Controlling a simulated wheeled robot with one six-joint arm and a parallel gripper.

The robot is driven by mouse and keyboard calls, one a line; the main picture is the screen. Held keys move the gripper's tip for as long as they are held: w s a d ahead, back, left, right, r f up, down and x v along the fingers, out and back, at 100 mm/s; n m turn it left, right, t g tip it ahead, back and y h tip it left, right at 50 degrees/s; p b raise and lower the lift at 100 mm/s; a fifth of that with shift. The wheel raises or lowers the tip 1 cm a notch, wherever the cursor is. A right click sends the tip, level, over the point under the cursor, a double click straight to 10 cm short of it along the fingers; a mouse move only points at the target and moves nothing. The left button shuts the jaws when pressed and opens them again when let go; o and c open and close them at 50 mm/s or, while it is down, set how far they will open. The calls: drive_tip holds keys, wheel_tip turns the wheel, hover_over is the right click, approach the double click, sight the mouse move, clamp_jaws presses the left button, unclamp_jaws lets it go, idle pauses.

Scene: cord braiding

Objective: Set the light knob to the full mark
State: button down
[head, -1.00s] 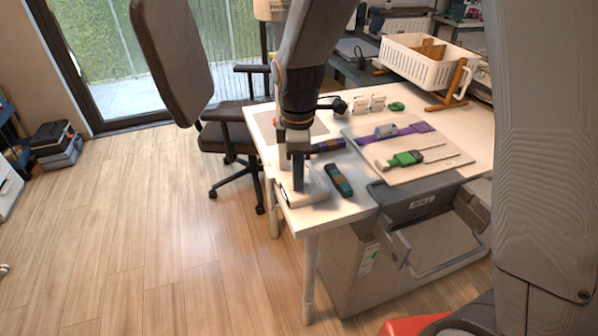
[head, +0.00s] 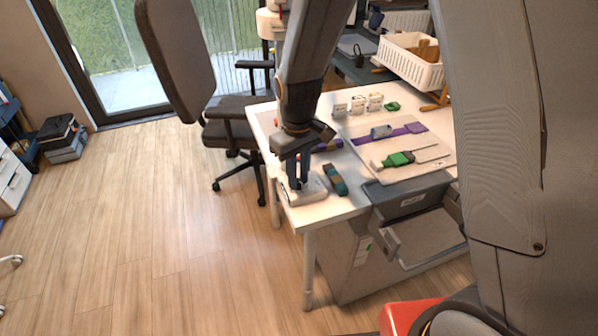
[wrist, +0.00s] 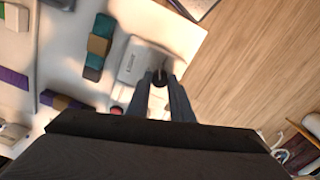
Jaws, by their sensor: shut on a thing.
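A white light box (head: 312,192) with a small label stands at the front left corner of the white table. It also shows in the wrist view (wrist: 133,66). A small dark knob (wrist: 160,79) sits at the box's edge, between my fingertips in the wrist view. My gripper (head: 298,184) points down over the box and is shut on the knob, with one finger on each side of it; it fills the lower part of the wrist view (wrist: 161,80). The label is too small to read, and I cannot make out the knob's marks or its setting.
A teal and brown wrapped bundle (head: 335,179) lies close beside the box. A board (head: 428,165) with purple and green cord pieces lies to the right. A white basket (head: 412,68) stands behind.

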drive_tip(key=m+p, duration=0.2)
drive_tip(key=m, duration=0.3)
drive_tip(key=shift+r+m, duration=0.15)
drive_tip(key=shift+m, duration=0.15)
drive_tip(key=m+p, duration=0.2)
drive_tip(key=m, duration=0.2)
drive_tip(key=shift+w, duration=0.1)
drive_tip(key=m+p, duration=0.1)
drive_tip(key=m, duration=0.4)
drive_tip(key=m+p, duration=0.1)
drive_tip(key=m, duration=0.3)
drive_tip(key=shift+m, duration=0.4)
drive_tip(key=c, duration=1.6)
unclamp_jaws()
drive_tip(key=shift+o, duration=0.2)
drive_tip(key=shift+r+b, duration=0.75)
drive_tip(key=shift+r, duration=3.1)
